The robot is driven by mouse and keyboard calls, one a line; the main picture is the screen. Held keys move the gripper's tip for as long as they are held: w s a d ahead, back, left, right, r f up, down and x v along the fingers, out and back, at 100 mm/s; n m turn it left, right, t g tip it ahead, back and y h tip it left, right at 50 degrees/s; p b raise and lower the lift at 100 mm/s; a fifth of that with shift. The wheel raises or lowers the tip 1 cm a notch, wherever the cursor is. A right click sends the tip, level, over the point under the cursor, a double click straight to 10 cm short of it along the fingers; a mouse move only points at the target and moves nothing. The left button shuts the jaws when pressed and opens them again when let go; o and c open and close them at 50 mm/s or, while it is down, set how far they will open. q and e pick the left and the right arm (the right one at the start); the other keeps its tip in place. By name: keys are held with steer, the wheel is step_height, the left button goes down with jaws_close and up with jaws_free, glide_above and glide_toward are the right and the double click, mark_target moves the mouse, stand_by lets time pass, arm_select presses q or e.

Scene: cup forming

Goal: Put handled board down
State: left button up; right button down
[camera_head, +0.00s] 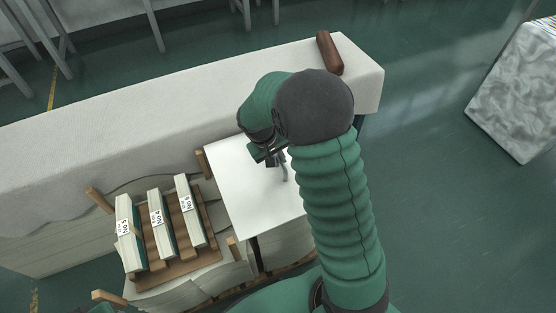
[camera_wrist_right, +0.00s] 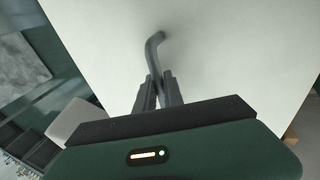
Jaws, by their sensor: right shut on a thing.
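The handled board (camera_head: 235,185) is a flat white panel with a thin grey bent handle (camera_head: 285,172). It lies over the right part of the paper stack beside the long covered table. Whether it rests on the stack or is held just above cannot be told. My right gripper (camera_head: 277,160) is shut on the handle above the board's face, partly hidden by my own arm. In the right wrist view, the gripper's fingers (camera_wrist_right: 158,90) pinch the handle (camera_wrist_right: 153,48), and the white board (camera_wrist_right: 235,50) fills most of the picture. My left gripper is not in view.
Left of the board, a wooden tray (camera_head: 183,255) holds three labelled paper bundles (camera_head: 158,230). Wooden posts (camera_head: 100,200) stand around the stack. A long cloth-covered table (camera_head: 130,115) runs behind, with a brown roller (camera_head: 329,52) at its right end. A wrapped block (camera_head: 515,95) stands far right.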

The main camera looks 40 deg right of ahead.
steer(key=c, duration=1.9)
jaws_free()
steer(key=o, duration=0.4)
steer(key=shift+a, duration=0.1)
steer(key=shift+o, duration=0.2)
steer(key=shift+r, duration=0.1)
steer(key=p+v, duration=0.5)
steer(key=v, duration=0.6)
steer(key=s+a+f+n+t+y, duration=0.2)
steer(key=s+a+f+n+y, duration=0.1)
steer(key=s+a, duration=0.7)
steer(key=a, duration=0.4)
steer(key=shift+a+f+t+y, duration=0.25)
steer(key=shift+a+t+y, duration=0.05)
steer(key=shift+a+y, duration=0.1)
steer(key=shift+d, duration=0.1)
